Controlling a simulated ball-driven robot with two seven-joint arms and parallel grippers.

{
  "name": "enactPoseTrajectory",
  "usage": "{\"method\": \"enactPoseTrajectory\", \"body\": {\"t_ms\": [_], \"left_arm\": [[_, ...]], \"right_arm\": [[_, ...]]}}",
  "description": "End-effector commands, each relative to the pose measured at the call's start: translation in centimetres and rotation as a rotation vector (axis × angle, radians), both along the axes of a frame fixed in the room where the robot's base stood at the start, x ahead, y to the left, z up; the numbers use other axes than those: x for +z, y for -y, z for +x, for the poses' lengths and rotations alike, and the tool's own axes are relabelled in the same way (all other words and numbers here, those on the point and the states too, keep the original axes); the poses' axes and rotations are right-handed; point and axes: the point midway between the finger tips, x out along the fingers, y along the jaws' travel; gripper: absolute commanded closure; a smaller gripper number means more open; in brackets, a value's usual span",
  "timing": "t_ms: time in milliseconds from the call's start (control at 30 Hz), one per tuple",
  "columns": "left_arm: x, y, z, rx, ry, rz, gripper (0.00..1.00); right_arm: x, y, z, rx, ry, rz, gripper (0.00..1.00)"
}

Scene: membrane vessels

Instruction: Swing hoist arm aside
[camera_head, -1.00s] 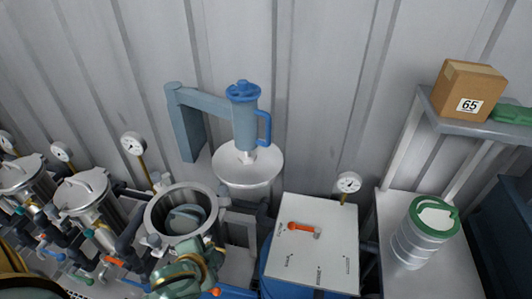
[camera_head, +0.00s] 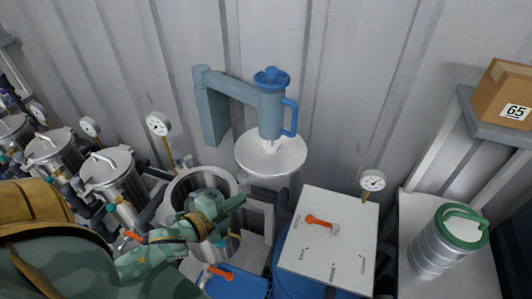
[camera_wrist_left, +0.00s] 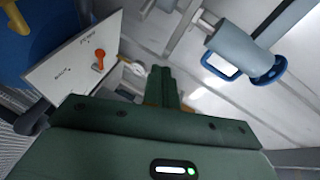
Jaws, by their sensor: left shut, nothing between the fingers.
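The blue-grey hoist arm (camera_head: 235,88) reaches out from a wall bracket, with a cylindrical hoist body (camera_head: 270,115) at its end. That body has a blue knob on top and a blue loop handle (camera_head: 290,118). A round white lid (camera_head: 271,153) hangs under it, beside an open steel vessel (camera_head: 180,187). My green left gripper (camera_head: 239,201) is shut and empty in front of the vessel, below and left of the lid, apart from the handle. In the left wrist view its fingers (camera_wrist_left: 160,82) are together, and the blue handle (camera_wrist_left: 222,66) shows at upper right. My right gripper is out of view.
A white panel (camera_head: 325,245) with an orange lever (camera_head: 321,222) stands to the right. Gauges and several lidded vessels line the left. A steel canister (camera_head: 444,245) with a green rim stands on the right bench, below a shelf with a cardboard box (camera_head: 505,95).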

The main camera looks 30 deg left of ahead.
Motion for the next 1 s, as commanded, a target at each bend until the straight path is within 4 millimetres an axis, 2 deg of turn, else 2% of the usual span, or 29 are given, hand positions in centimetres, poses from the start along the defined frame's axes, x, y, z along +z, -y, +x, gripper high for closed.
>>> {"method": "enactPoseTrajectory", "body": {"t_ms": [300,533,667,1000], "left_arm": [[4.3,-3.6,-0.7,-0.233,0.39,0.117,1.0],[5.7,-4.1,-0.6,-0.267,0.482,0.132,1.0],[6.2,-3.4,1.0,-0.267,0.483,0.132,1.0],[7.6,-0.5,7.5,-0.264,0.483,0.131,1.0]], "right_arm": [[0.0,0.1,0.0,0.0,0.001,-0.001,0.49],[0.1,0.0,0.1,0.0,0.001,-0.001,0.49],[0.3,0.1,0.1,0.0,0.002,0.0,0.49],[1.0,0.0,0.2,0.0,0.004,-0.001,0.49]]}}
